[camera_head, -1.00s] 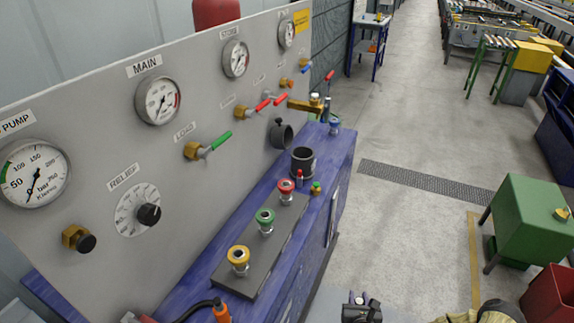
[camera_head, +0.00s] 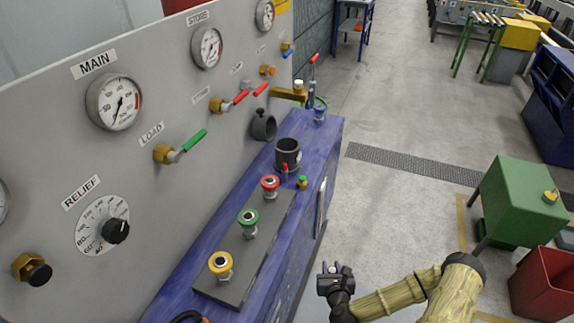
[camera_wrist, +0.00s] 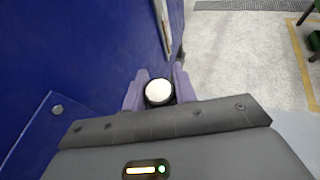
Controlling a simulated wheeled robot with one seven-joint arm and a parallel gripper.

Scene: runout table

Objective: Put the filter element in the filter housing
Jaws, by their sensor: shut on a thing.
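The filter housing (camera_head: 288,158) looks like a dark, open-topped upright cylinder on the blue bench, near its far end. My gripper (camera_head: 335,270) is low in the head view, right of the bench and above the floor, well apart from the housing. In the wrist view its two pale purple fingers (camera_wrist: 158,90) are shut on a round thing with a white top and black rim, which I take to be the filter element (camera_wrist: 158,93). Its lower part is hidden. In the head view the held thing is too small to make out clearly.
The blue bench (camera_head: 318,150) carries red, green and yellow knobs (camera_head: 249,220) on a dark plate before the housing. A red-handled piece (camera_head: 285,170) stands at the housing's front. The grey gauge panel (camera_head: 150,200) rises behind. Open floor (camera_head: 385,215) lies right of the bench.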

